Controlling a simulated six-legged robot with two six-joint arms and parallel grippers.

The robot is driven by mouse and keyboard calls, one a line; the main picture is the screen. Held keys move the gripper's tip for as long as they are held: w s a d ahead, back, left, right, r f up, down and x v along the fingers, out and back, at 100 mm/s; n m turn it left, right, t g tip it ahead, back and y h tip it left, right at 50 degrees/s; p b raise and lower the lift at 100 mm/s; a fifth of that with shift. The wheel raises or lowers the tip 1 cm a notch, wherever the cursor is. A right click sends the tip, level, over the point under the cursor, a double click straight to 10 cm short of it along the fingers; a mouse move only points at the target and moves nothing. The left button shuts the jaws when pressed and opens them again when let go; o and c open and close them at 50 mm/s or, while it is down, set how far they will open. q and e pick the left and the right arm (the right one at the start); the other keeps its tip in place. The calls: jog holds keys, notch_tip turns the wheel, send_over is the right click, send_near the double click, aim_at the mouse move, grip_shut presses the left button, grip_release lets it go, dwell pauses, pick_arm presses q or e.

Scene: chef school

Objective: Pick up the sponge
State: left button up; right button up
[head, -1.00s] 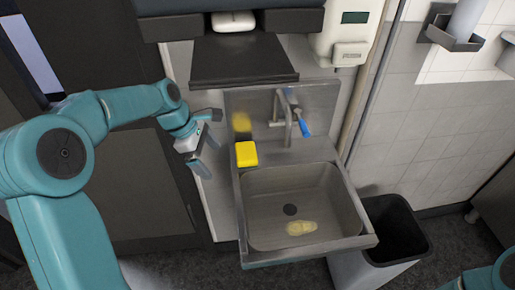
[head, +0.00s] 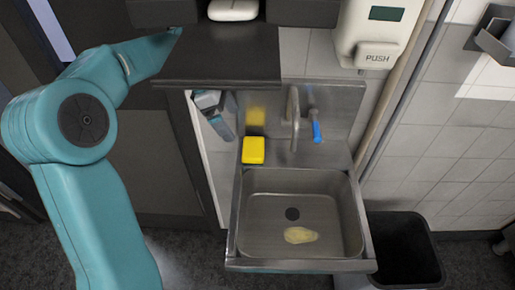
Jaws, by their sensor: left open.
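The yellow sponge (head: 253,150) rests on the back left ledge of the metal sink (head: 241,222), close to the backsplash. A yellow reflection of it shows on the backsplash behind. My left gripper (head: 219,124) is open and empty, just left of the sink's backsplash and up and left of the sponge. It is apart from the sponge. The dark shelf hides my left wrist and part of the gripper. My right gripper is out of view.
The dark shelf (head: 215,60) overhangs the left gripper. A tap (head: 294,115) with a blue lever (head: 316,129) stands right of the sponge. A pale yellow patch (head: 300,235) lies in the basin. A black bin (head: 405,250) and a soap dispenser (head: 378,30) are on the right.

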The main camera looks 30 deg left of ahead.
pick_arm(q)
send_over(246, 146)
jog(key=s+a, duration=0.2)
jog(key=f, duration=0.4)
jog(key=shift+w+f, duration=0.25)
jog(key=x, duration=0.6)
jog(key=shift+b, duration=0.35)
jog(key=c, duration=0.7)
